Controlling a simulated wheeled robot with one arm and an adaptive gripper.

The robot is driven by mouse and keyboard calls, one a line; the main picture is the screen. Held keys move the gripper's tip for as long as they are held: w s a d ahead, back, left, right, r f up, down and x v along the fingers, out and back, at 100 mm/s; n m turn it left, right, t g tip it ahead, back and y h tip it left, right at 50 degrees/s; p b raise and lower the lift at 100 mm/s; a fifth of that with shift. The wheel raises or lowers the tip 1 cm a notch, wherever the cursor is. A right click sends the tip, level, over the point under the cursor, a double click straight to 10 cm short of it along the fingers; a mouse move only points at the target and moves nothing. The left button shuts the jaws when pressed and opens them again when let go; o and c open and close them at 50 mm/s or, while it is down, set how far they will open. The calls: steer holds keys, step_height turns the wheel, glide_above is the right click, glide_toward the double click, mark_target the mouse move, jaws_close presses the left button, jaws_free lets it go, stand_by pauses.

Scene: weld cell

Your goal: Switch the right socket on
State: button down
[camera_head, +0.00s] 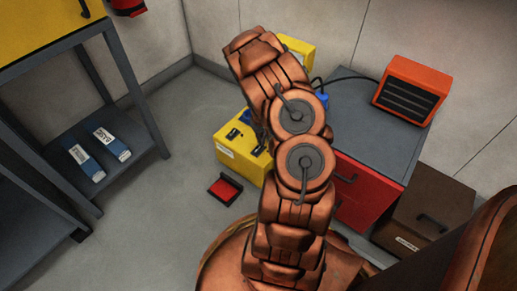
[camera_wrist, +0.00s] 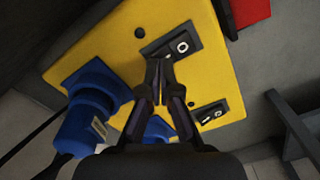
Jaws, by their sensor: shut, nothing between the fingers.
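The yellow socket box (camera_head: 238,154) stands on the floor beyond my arm, partly hidden by it. Its yellow face (camera_wrist: 130,50) fills much of the wrist view, with two black rocker switches: an upper one (camera_wrist: 183,45) and a lower one (camera_wrist: 214,114), each with white marks. A large blue plug (camera_wrist: 85,125) sits at the left of the face, and a second blue plug (camera_wrist: 158,128) is partly behind my fingers. My gripper (camera_wrist: 160,62) is shut and empty, its tips over the near end of the upper switch. Contact cannot be told. Which socket is the right one is unclear.
A red pedal (camera_head: 225,188) lies on the floor before the box. A grey-topped red cabinet (camera_head: 365,125) with an orange heater-like unit (camera_head: 411,88) stands to the right. A shelf rack (camera_head: 125,150) holds two packets at left. Floor between rack and box is clear.

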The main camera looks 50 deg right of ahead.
steer(key=shift+f, duration=0.75)
stand_by(0.5)
steer(key=shift+r+p, duration=1.5)
steer(key=shift+r, duration=2.05)
